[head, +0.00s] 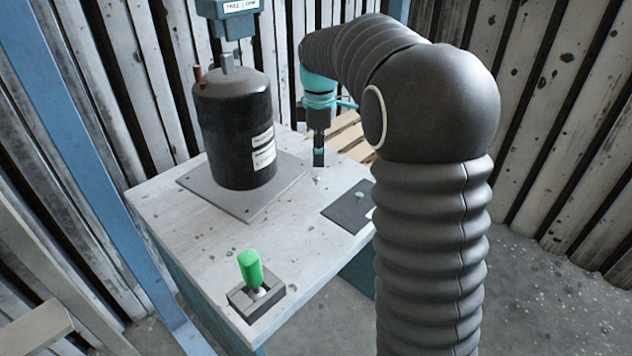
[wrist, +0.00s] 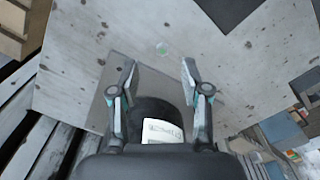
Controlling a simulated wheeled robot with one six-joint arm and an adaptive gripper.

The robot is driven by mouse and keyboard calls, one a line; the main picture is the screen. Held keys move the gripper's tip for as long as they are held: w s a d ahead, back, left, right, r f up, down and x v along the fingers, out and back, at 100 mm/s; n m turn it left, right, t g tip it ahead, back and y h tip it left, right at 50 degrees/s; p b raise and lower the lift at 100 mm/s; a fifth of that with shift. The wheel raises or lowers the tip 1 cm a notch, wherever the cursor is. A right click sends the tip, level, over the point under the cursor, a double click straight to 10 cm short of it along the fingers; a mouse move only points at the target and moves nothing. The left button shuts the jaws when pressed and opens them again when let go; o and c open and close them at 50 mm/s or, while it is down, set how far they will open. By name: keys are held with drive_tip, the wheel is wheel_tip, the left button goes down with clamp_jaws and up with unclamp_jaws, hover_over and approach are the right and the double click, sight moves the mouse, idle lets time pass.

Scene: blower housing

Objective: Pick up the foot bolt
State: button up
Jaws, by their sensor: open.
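A small pale, green-tinted piece (head: 316,181), which looks like the foot bolt, is on the light tabletop; it also shows in the wrist view (wrist: 162,48), beyond my fingertips. It is too small to make out its shape. Another small piece (head: 360,195) lies on the dark mat to its right; I cannot tell which of the two is the foot bolt. My gripper (head: 318,162) points down over the table's far side, above the green-tinted piece. In the wrist view its two fingers (wrist: 158,70) are spread, with nothing held between them.
A black cylinder housing (head: 235,125) stands on a grey plate (head: 220,205) left of my gripper. A blue-grey tool head (head: 228,8) is above it. A green-handled tool (head: 250,268) stands in a dark block at the table's front. A dark mat (head: 345,214) lies at the right edge.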

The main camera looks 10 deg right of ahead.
sight(318, 176)
drive_tip(key=shift+s+a+f+b, duration=0.1)
drive_tip(key=shift+f+b, duration=0.2)
drive_tip(key=shift+f, duration=1.1)
drive_tip(key=shift+s+a+f+b, duration=0.1)
drive_tip(key=shift+f+b, duration=0.15)
drive_tip(key=shift+f, duration=1.15)
clamp_jaws()
